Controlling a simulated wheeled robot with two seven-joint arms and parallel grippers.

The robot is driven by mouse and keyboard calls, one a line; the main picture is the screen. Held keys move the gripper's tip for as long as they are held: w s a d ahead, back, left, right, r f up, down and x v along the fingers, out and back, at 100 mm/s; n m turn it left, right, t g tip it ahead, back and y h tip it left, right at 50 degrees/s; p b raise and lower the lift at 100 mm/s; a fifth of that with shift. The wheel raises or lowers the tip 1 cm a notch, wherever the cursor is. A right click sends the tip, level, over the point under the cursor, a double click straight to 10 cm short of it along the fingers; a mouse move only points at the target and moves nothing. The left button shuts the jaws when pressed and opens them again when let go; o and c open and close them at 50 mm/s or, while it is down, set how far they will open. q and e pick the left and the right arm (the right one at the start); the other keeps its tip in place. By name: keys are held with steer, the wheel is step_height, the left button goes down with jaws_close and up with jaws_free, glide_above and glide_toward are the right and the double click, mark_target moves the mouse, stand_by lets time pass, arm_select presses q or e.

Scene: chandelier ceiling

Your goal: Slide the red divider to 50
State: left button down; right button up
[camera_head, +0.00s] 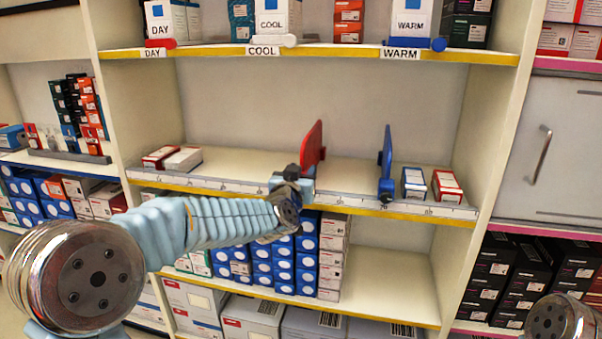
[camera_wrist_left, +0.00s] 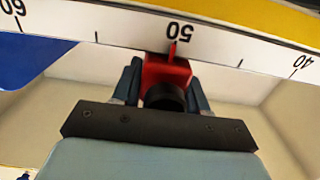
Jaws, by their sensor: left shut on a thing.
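The red divider (camera_head: 313,145) stands upright on the middle shelf, left of the blue divider (camera_head: 385,155). My left gripper (camera_head: 290,185) is at the shelf's front edge, at the base of the red divider. In the left wrist view, the gripper (camera_wrist_left: 165,90) is shut on the divider's red block and black knob (camera_wrist_left: 165,75). The scale strip (camera_wrist_left: 125,45) appears upside down there. The red pointer (camera_wrist_left: 172,48) is at the 50 mark, between 60 on the left and 40 on the right. My right gripper is not in view.
Small boxes (camera_head: 172,158) lie at the left end of the middle shelf. Two more boxes (camera_head: 430,184) stand right of the blue divider. The shelf between the left boxes and the red divider is clear. Blue boxes (camera_head: 285,262) fill part of the shelf below.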

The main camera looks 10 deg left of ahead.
arm_select(q)
steer(key=shift+f, duration=0.1)
steer(key=c, duration=0.7)
jaws_free()
steer(key=s, duration=0.9)
steer(key=s+b, duration=0.1)
steer(key=s, duration=0.3)
steer(key=shift+s+a, duration=0.25)
steer(key=shift+s, duration=0.15)
